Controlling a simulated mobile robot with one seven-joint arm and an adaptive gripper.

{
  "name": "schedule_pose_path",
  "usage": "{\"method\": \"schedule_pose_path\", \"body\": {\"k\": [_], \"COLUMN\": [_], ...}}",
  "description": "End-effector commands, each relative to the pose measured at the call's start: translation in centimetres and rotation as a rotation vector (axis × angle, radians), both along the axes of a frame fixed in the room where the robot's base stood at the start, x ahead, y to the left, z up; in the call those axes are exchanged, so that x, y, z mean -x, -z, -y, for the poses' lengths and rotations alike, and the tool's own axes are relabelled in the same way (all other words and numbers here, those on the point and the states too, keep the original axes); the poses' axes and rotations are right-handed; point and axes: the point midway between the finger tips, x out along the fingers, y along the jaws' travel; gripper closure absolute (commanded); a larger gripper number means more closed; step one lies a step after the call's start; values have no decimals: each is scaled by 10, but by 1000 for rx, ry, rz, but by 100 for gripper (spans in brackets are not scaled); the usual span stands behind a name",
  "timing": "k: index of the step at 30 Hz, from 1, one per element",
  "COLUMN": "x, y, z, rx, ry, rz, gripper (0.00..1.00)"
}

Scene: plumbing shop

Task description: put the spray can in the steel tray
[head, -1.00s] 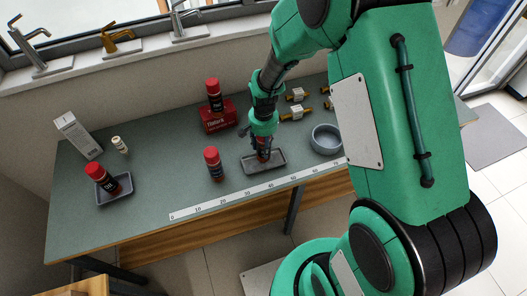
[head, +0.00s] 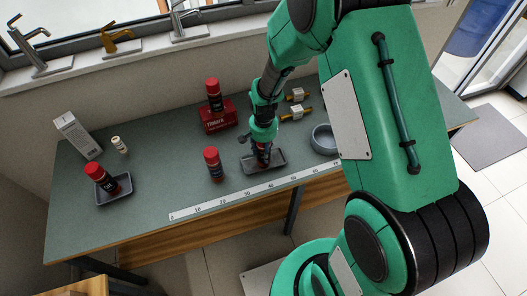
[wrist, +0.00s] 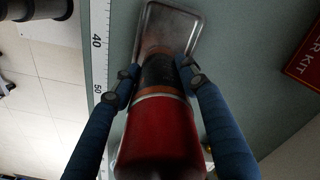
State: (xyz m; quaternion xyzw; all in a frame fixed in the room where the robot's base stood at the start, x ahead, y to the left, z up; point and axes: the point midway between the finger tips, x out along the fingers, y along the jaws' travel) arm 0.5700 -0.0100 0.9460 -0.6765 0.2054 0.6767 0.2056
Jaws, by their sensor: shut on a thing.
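My gripper (head: 263,148) is shut on a spray can (wrist: 160,125), with a finger on each side of it. In the wrist view the can has a red cap towards the camera and a dark body beyond. The steel tray (wrist: 172,18) is a shallow grey tray past the can's far end; in the head view the tray (head: 248,167) lies directly below my gripper. The can's lower end overlaps the tray's inside. I cannot tell whether it touches the tray floor, and my fingers hide much of the can in the head view.
Another red-capped can (head: 213,164) stands just left of the tray. One sits in a dark tray (head: 124,194) at far left, one by the red box (head: 219,117). A grey bowl (head: 323,139) and brass fittings (head: 296,113) are at right. A ruler strip (head: 230,199) runs along the front.

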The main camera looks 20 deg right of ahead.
Motion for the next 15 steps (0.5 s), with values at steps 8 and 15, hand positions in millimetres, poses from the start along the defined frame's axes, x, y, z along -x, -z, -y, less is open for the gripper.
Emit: {"method": "schedule_pose_path", "body": {"k": [8,15], "x": [0,0], "y": [3,3], "z": [0,0], "rx": [0,0], "ry": [0,0], "rz": [0,0], "gripper": [43,38]}}
